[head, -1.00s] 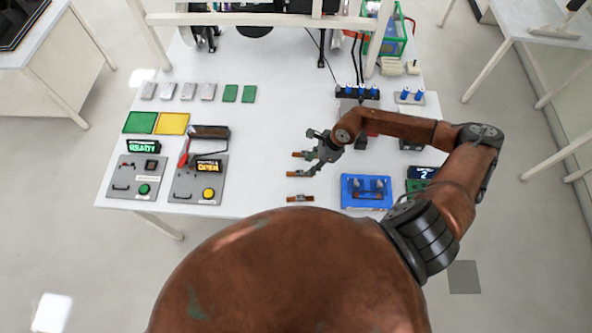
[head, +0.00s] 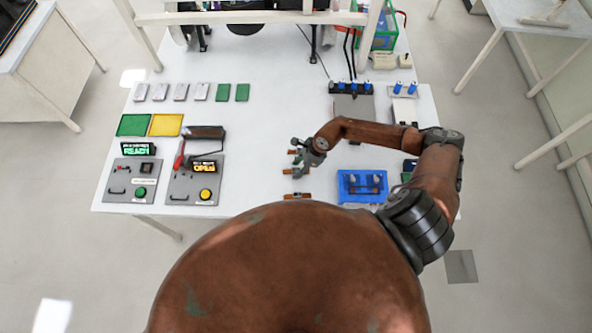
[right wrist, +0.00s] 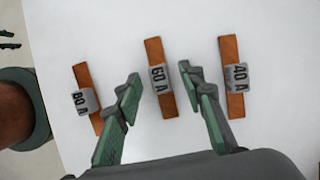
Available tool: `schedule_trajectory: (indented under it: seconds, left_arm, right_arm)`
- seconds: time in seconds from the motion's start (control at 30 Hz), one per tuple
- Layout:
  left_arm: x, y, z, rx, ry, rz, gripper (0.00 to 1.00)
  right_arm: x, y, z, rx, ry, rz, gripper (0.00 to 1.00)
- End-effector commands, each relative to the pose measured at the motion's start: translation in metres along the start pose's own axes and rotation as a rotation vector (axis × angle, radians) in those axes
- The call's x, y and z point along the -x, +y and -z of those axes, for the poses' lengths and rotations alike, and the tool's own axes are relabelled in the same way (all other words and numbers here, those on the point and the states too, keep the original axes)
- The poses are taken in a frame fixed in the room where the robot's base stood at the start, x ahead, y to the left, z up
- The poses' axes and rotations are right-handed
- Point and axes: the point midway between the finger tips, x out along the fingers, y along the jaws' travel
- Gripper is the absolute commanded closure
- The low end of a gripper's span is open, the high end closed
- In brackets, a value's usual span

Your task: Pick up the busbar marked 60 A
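Three copper busbars with grey labels lie apart on the white table. In the right wrist view, the busbar marked 60 A (right wrist: 161,92) is in the middle, the 80 A busbar (right wrist: 84,90) on the left and the 40 A busbar (right wrist: 232,55) on the right. My right gripper (right wrist: 158,80) is open and empty, its fingertips to either side of the 60 A busbar in this view. Its height above the bar is hard to tell. In the head view my right gripper (head: 296,158) partly covers the middle and far busbars. My left gripper is not in view.
A blue fixture (head: 362,187) stands right of the busbars. Two grey control panels (head: 131,180) and (head: 194,180) are on the left, with green (head: 134,125) and yellow (head: 166,125) trays behind. The table's front edge is close to the nearest busbar (head: 297,196).

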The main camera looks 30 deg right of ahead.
Motion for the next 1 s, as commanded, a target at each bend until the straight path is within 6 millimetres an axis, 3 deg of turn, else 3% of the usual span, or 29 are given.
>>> schedule_trajectory:
  seconds: [0.13, 0.63, 1.0]
  left_arm:
    - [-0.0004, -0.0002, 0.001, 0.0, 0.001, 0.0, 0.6]
    - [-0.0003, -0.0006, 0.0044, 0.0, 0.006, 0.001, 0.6]
    - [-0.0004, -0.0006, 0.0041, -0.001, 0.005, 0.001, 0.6]
  right_arm:
    - [0.0, -0.0001, 0.0002, 0.0, 0.0, 0.0, 0.65]
    - [0.0004, -0.0001, 0.0002, 0.0, 0.0, 0.0, 1.0]
    - [0.0007, -0.0004, -0.0001, 0.0, 0.0, 0.0, 1.0]
